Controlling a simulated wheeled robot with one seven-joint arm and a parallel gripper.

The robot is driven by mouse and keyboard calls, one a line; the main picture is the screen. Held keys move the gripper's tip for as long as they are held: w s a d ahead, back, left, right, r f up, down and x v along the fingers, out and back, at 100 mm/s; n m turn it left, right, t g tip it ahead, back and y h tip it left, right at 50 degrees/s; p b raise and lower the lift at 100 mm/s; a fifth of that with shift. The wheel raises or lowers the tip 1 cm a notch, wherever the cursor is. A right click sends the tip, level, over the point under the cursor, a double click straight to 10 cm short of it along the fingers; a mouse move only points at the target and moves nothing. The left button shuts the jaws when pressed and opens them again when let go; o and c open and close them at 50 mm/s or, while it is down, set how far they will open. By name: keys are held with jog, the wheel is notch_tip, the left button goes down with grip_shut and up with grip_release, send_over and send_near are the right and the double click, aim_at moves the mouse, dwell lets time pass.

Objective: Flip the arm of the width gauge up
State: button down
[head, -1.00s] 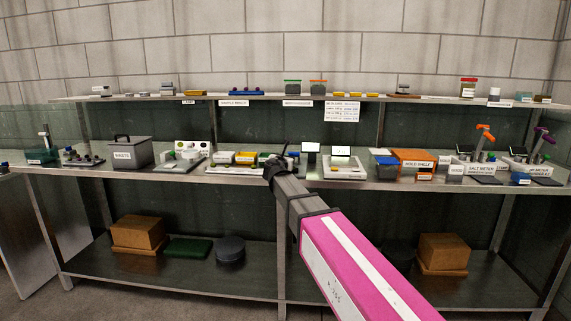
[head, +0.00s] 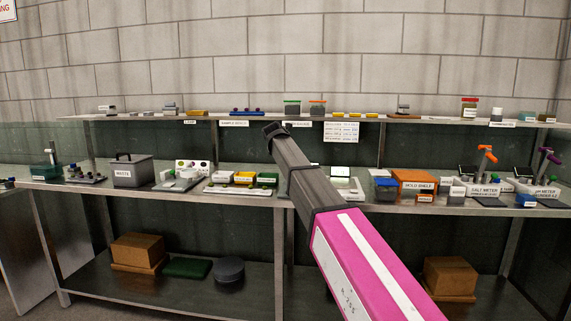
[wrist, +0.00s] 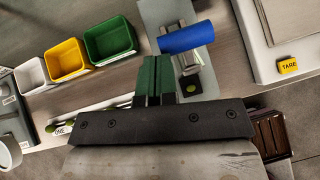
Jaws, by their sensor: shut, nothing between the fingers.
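In the wrist view a small device that looks like the width gauge stands on a grey plate (wrist: 150,14). It has a blue cylinder (wrist: 187,37) across a metal arm (wrist: 194,76), and a black block with a green dot (wrist: 189,86) beside it. My gripper (wrist: 158,62) has green fingers, shut and empty. Its tips appear over the plate, just left of the metal arm and below the blue cylinder in the picture. I cannot tell whether they touch. In the head view my gripper (head: 276,129) is high, before the upper shelf, and my arm hides the gauge.
White (wrist: 32,73), yellow (wrist: 67,59) and green (wrist: 110,39) bins lie left of the gauge. A scale with a yellow TARE button (wrist: 288,66) stands to the right. In the head view, an orange mold shelf (head: 413,180) is farther right on the bench (head: 95,187).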

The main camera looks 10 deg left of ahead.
jog(key=w+r, duration=0.2)
jog(key=w, duration=0.6)
jog(key=shift+d+r, duration=0.15)
jog(key=shift+r, duration=0.05)
jog(key=shift+w, duration=0.1)
dwell(0.3)
jog(key=s+a+r, duration=0.2)
jog(key=s+r, duration=0.5)
jog(key=r, duration=0.4)
jog(key=shift+a, duration=0.2)
jog(key=shift+s+f, duration=0.1)
